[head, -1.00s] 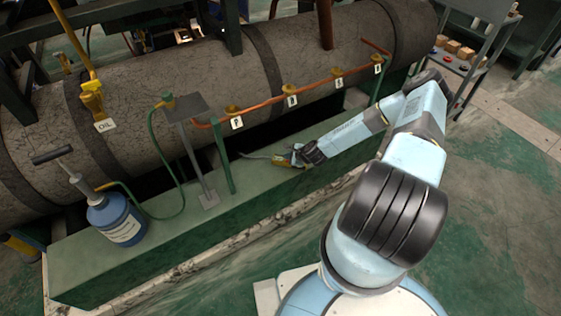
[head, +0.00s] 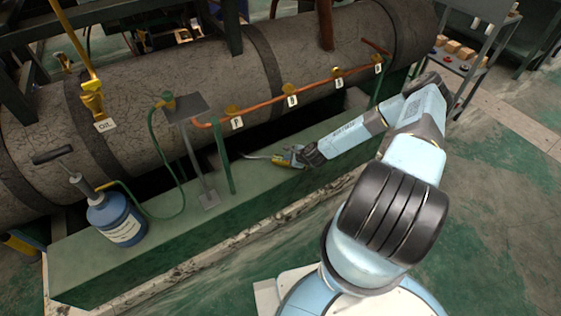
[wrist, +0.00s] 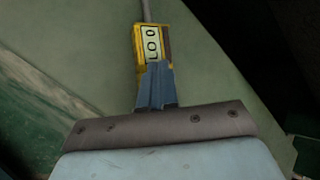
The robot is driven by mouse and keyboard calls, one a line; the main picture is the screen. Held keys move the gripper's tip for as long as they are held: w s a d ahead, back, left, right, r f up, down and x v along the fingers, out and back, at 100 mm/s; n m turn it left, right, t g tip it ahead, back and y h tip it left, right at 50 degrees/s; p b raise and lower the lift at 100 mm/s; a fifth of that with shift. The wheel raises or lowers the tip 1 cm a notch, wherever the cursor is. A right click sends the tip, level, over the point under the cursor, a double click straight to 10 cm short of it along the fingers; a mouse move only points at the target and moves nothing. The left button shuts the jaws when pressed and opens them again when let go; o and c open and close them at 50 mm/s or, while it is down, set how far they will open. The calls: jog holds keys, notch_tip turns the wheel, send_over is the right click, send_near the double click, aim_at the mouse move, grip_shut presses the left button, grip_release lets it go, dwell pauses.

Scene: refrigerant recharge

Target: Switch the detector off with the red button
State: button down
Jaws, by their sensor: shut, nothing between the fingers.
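The yellow detector (head: 284,162) lies on the green ledge (head: 245,180) in front of the big tank, its thin grey probe pointing left. In the wrist view the detector (wrist: 139,45) sits at top centre, with a pale display of dark sideways characters and its probe running up. My gripper (wrist: 155,70) has its blue fingers together and empty, their tips over the near end of the detector. Whether they touch it I cannot tell. The red button does not show; the fingers cover part of the detector. In the head view my gripper (head: 298,154) is small beside the detector.
A blue bottle with a hand pump (head: 118,218) stands at the ledge's left end. A copper pipe (head: 265,103) with several labelled brass valves runs above the ledge. A metal stand (head: 200,165) and green hose are left of the detector. A shelf cart (head: 470,55) stands at upper right.

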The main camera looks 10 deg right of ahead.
aim_at(288, 162)
jog(key=shift+r, duration=0.1)
dwell(0.3)
jog(key=shift+r, duration=0.4)
notch_tip(288, 162, up, 6)
dwell(0.8)
